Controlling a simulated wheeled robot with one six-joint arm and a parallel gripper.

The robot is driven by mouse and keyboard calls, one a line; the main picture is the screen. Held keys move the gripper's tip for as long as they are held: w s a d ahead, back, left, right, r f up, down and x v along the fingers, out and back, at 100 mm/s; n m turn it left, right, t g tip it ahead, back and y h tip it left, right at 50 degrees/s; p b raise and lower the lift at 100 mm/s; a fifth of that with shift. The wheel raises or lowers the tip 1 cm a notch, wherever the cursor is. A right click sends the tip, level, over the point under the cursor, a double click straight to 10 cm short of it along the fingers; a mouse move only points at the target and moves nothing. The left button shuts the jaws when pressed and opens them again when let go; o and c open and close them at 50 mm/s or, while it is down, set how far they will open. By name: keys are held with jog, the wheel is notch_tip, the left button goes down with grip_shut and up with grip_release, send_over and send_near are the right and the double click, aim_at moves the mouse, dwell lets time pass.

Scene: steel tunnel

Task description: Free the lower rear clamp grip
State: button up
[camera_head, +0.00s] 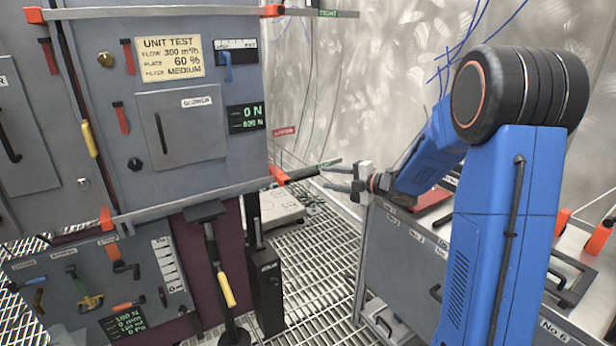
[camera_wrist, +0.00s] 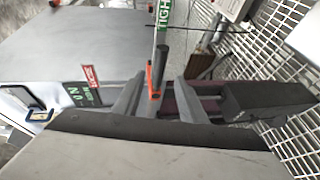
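The lower rear clamp has an orange jaw (camera_head: 278,174) at the right end of the lower rail on the grey cabinet. In the wrist view, a dark cylindrical grip (camera_wrist: 161,63) and an orange clamp part (camera_wrist: 154,80) show between and just beyond the fingers of my gripper (camera_wrist: 156,101). A green label reading "TIGH", cut off by the frame edge, is behind the grip. My fingers are apart, with a gap around the orange part; no contact is clear.
The upper rear clamp (camera_head: 272,10) is at the cabinet's upper rail. A black post (camera_head: 266,285) stands below the lower rail. A white box (camera_head: 273,207) rests on the grated floor (camera_head: 310,260). A grey cabinet (camera_head: 400,262) stands at right beneath my arm.

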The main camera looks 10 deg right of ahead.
aim_at(311, 176)
jog(key=x, duration=0.9)
jog(key=shift+w+a, duration=0.25)
jog(key=shift+w, duration=0.05)
grip_shut()
